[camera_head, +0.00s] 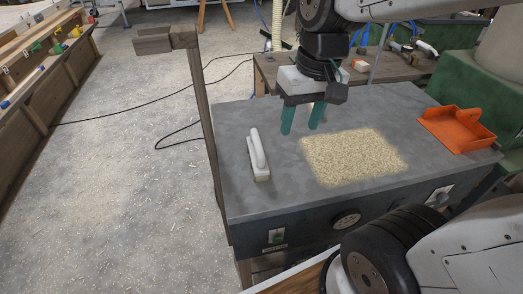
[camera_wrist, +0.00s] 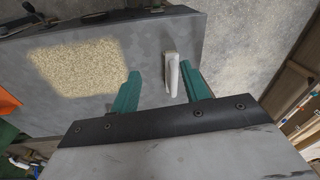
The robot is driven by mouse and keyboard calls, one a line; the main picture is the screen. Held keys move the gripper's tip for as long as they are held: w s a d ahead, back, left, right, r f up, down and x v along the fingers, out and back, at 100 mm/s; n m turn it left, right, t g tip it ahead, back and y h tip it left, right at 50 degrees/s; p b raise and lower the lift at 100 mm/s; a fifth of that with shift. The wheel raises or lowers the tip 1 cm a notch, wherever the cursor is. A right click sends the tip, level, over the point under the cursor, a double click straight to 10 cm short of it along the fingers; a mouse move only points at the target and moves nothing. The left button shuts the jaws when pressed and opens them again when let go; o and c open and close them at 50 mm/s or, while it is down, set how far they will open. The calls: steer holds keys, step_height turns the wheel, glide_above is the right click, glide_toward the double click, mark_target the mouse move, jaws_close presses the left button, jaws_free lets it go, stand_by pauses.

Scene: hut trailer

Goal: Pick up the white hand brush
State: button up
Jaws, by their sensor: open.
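The white hand brush (camera_head: 257,156) lies on the grey tabletop near its left edge, with its long side running from back to front. My gripper (camera_head: 301,127) is above the tabletop, to the right of the brush and towards the back. Its green fingers are apart, with nothing between them. The brush and fingers look apart. The underside of the brush is hidden.
A patch of sawdust (camera_head: 353,156) covers the middle of the grey table (camera_head: 285,195). An orange dustpan (camera_head: 457,128) sits at the table's right end. A wooden post (camera_head: 203,110) stands at the left edge, close to the brush. A cluttered wooden bench (camera_head: 392,72) stands behind.

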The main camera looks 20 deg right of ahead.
steer(key=w+f+m, duration=0.1)
steer(key=w+f, duration=0.5)
steer(key=w, duration=0.5)
steer(key=y, duration=0.1)
glide_above(258, 139)
steer(key=s+d, duration=0.1)
steer(key=s, duration=0.1)
step_height(258, 139, down, 5)
steer(key=shift+m+g, duration=0.3)
steer(key=shift+m, duration=0.2)
steer(key=f, duration=0.3)
steer(key=w+a+f, duration=0.1)
steer(key=f, duration=0.1)
steer(key=w+f, duration=0.1)
steer(key=f, duration=0.2)
steer(key=shift+w+a+f, duration=0.1)
steer(key=shift+a+f, duration=0.05)
steer(key=shift+f, duration=0.2)
jaws_close()
